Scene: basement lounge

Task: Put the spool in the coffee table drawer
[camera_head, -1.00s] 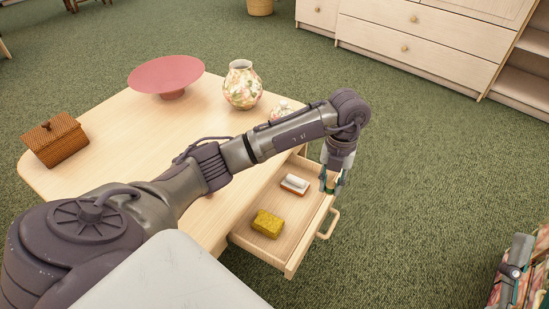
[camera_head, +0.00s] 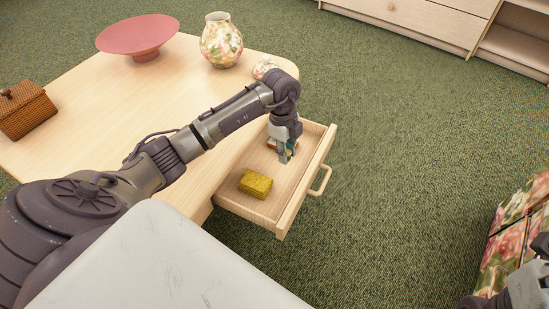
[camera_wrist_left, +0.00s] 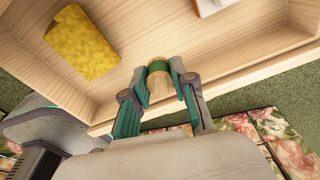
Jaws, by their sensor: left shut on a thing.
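The spool (camera_wrist_left: 159,73), with a green band and pale wooden ends, is between the fingertips of my left gripper (camera_wrist_left: 164,86) in the left wrist view. The gripper is shut on it. In the head view my left gripper (camera_head: 287,155) points down over the far part of the open coffee table drawer (camera_head: 284,203); its fingers mostly hide the spool there. In the wrist view the spool appears over the drawer (camera_wrist_left: 230,53); its height above the drawer floor is hard to tell. The coffee table (camera_head: 110,115) stands at the left.
A yellow sponge (camera_head: 256,184) lies in the near part of the drawer. A white-and-brown block (camera_wrist_left: 211,5) lies farther in, mostly hidden by my gripper in the head view. A floral vase (camera_head: 221,42), red stand (camera_head: 138,35) and wicker box (camera_head: 24,109) stand on the table.

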